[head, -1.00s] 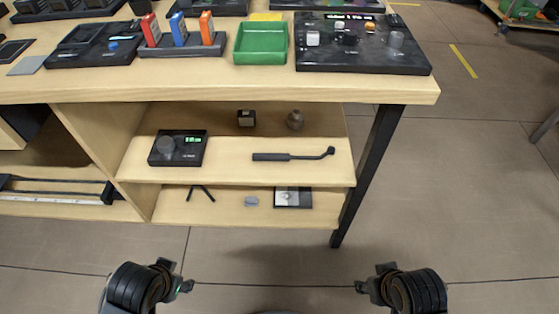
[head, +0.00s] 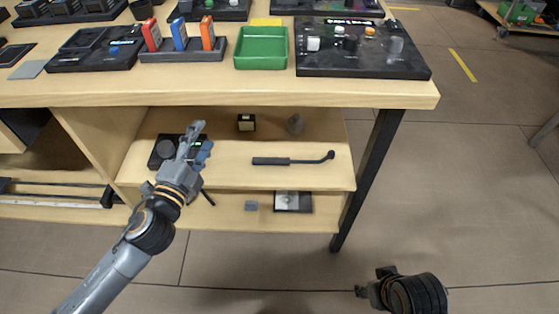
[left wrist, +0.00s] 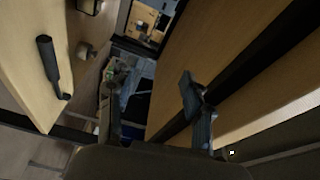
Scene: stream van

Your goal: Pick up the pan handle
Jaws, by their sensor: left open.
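The pan handle (head: 290,160) is a slim black bar with a thick grip on the left and a thin bent end on the right. It lies on the upper shelf under the workbench. It also shows in the left wrist view (left wrist: 47,62), at the left. My left gripper (head: 201,141) is open and empty, to the left of the handle and apart from it, in front of the black device on that shelf. Its fingers (left wrist: 152,84) have nothing between them in the left wrist view. My right gripper (head: 374,285) is low at the right; its fingers are unclear.
A black device (head: 166,150) is partly hidden behind my left gripper. A small dark box (head: 246,122) and a brownish round object (head: 296,124) stand behind the handle. The table leg (head: 368,178) is at the right. The shelf in front of the handle is clear.

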